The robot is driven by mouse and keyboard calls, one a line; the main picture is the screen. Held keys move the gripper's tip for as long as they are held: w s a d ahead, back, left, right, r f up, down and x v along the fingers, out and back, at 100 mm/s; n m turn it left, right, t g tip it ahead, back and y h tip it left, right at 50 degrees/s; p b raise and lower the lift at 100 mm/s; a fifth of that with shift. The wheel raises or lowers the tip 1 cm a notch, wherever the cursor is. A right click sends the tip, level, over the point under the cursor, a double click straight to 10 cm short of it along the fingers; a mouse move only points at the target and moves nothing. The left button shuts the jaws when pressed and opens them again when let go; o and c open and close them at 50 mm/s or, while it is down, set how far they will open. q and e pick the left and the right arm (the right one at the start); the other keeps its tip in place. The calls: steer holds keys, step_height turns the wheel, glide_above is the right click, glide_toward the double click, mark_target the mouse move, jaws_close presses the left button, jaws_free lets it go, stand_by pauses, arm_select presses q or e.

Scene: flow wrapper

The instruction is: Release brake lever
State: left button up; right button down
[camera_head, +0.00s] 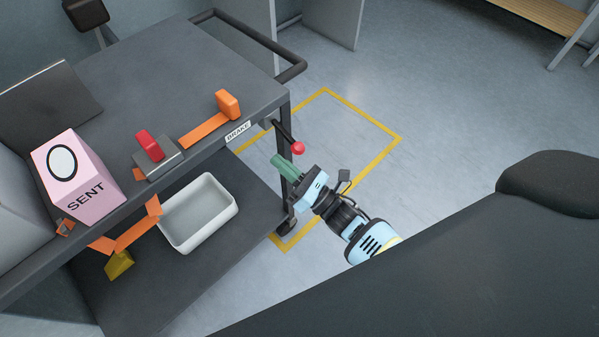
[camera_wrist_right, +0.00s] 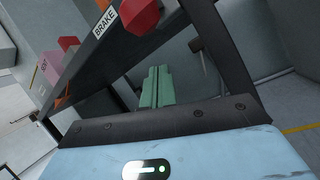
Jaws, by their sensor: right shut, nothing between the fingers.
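The brake lever (camera_head: 285,133) is a short black rod with a red knob (camera_head: 298,148) at the cart's corner, beside a white BRAKE label (camera_head: 238,131). It slants down and out from the cart's edge. In the right wrist view the red knob (camera_wrist_right: 140,16) is large at the top, near the BRAKE label (camera_wrist_right: 104,21). My right gripper (camera_head: 277,159) has green fingers, shut and empty, just below and left of the knob in the head view. The fingers also show in the right wrist view (camera_wrist_right: 157,75), apart from the knob. My left gripper is not in view.
The dark cart top (camera_head: 180,70) carries a pink SENT box (camera_head: 80,185), a red-topped grey block (camera_head: 158,158) and an orange bracket (camera_head: 228,104). A white bin (camera_head: 200,212) sits on the lower shelf. A cart leg stands close beside my gripper. Yellow-marked floor (camera_head: 345,130) is clear.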

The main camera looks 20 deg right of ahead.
mark_target(289, 137)
steer(key=shift+s+d+r+p, duration=0.35)
steer(key=shift+s+d+r, duration=0.1)
steer(key=shift+d+r, duration=0.25)
steer(key=shift+s+d+r+p, duration=0.4)
steer(key=shift+d+r, duration=0.15)
steer(key=shift+d, duration=0.1)
